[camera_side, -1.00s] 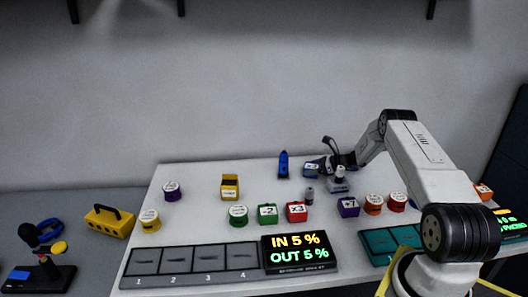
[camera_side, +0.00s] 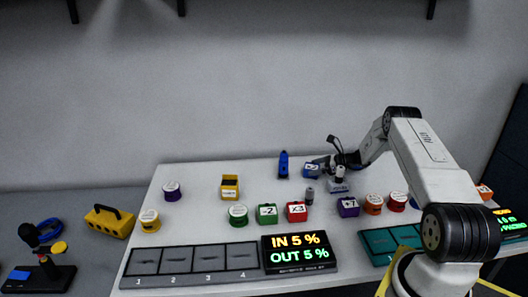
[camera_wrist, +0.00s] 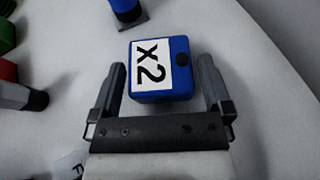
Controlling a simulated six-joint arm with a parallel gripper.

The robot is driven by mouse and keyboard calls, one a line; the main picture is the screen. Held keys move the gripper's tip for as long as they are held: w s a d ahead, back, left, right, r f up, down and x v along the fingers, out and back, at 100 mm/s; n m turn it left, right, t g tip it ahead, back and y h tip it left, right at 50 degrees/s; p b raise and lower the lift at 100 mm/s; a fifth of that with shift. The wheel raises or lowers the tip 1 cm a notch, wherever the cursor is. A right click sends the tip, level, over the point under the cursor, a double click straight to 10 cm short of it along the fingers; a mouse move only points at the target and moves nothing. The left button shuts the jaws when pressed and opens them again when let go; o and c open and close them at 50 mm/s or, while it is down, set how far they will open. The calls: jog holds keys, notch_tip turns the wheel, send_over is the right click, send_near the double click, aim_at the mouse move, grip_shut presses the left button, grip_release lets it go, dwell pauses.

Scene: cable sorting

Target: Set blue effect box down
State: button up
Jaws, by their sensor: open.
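The blue effect box (camera_wrist: 178,70), with a white x2 label and a small dark knob, lies on the white table. It also shows in the side view (camera_side: 311,170) near the back of the table. My gripper (camera_wrist: 162,76) is open, with one finger on each side of the box. Gaps show between both fingers and the box. In the side view my gripper (camera_side: 330,162) is low over the table, just right of the box.
A blue upright device (camera_side: 283,164) stands left of the box. A grey-based device (camera_side: 340,182) and a small grey cylinder (camera_side: 309,195) stand in front. Red (camera_side: 297,212) and green (camera_side: 267,214) boxes are nearer the front. A display (camera_side: 299,252) and a numbered rack (camera_side: 190,262) line the front edge.

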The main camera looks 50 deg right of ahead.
aim_at(316, 167)
jog(key=shift+v, duration=2.95)
